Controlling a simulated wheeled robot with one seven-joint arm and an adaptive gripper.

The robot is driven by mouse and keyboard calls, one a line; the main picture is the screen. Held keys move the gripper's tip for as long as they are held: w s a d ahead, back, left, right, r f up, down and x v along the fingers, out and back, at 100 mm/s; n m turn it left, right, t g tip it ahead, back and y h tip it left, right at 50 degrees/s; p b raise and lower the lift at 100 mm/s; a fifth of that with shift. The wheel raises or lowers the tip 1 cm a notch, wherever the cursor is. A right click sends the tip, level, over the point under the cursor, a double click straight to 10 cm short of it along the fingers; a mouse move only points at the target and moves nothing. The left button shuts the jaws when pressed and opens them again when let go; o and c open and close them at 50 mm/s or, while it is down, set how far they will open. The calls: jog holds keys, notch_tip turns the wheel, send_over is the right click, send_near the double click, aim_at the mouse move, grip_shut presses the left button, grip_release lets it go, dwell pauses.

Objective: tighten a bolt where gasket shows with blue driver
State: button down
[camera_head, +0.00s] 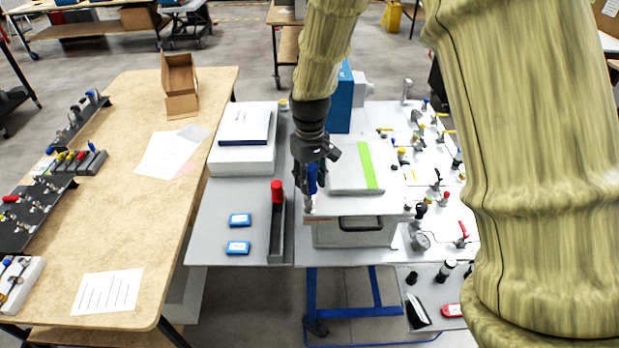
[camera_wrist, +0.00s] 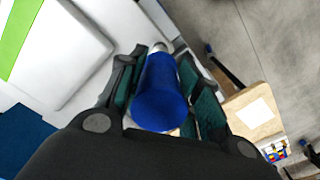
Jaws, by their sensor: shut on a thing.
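My gripper (camera_head: 312,170) is shut on the blue driver (camera_head: 311,180), which it holds upright with the tip pointing down. In the wrist view the driver's blue handle (camera_wrist: 160,95) sits between my gripper's two finger pads (camera_wrist: 160,92). The driver's lower end is at the front left corner of the analyser (camera_head: 352,234), a light grey box with a white lid and a green stripe (camera_head: 369,165). The bolt and the gasket are too small or hidden to make out. Whether the tip touches a bolt cannot be told.
A red-handled tool (camera_head: 277,192) stands in a dark grey holder (camera_head: 276,240) left of the analyser. Fittings and valves crowd the white surface (camera_head: 400,120) on the right.

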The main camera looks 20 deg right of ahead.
jog(key=shift+f+b, duration=0.4)
jog(key=shift+f, duration=0.9)
dwell(1.7)
